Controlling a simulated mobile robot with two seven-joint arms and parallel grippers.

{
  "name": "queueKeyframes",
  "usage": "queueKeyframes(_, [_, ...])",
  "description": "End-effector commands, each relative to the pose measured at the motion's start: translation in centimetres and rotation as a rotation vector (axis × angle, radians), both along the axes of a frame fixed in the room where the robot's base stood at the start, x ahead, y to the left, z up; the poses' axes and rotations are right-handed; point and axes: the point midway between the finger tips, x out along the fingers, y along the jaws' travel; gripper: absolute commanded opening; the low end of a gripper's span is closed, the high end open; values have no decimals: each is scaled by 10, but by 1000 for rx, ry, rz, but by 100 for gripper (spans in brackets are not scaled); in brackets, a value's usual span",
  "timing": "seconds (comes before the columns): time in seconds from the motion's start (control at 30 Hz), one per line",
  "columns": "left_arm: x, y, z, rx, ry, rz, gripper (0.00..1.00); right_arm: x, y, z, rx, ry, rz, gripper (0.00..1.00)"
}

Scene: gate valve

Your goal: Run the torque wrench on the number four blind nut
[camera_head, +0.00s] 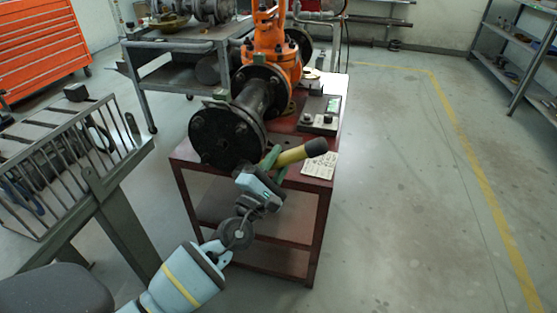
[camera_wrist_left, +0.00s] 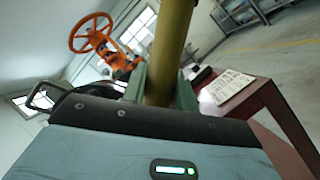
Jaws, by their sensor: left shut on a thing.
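My left gripper (camera_head: 272,160) is shut on the yellow shaft of the torque wrench (camera_head: 292,156), whose black end (camera_head: 316,147) points right. In the left wrist view the yellow shaft (camera_wrist_left: 171,50) runs up between the two green fingers (camera_wrist_left: 160,88). The wrench is in front of the black blind flange (camera_head: 222,138), at its lower right. Several nuts sit around the flange's face; I cannot read any numbers. The wrench's other end is hidden behind the gripper, so I cannot tell if it touches a nut. My right gripper is not in view.
The orange gate valve (camera_head: 273,42) and flange stand on a red table (camera_head: 262,210). A slatted rack (camera_head: 75,150) stands left, a grey cart (camera_head: 165,65) behind. The floor right is clear.

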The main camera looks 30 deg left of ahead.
Motion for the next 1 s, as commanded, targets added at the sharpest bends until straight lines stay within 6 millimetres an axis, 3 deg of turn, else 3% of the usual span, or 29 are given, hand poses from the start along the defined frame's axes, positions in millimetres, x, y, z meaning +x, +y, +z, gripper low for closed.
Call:
queueKeyframes(0.53, [0,0,4,0,-8,1,0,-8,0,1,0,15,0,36])
queueKeyframes(1.0, [0,0,4,0,-8,1,0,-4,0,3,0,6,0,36])
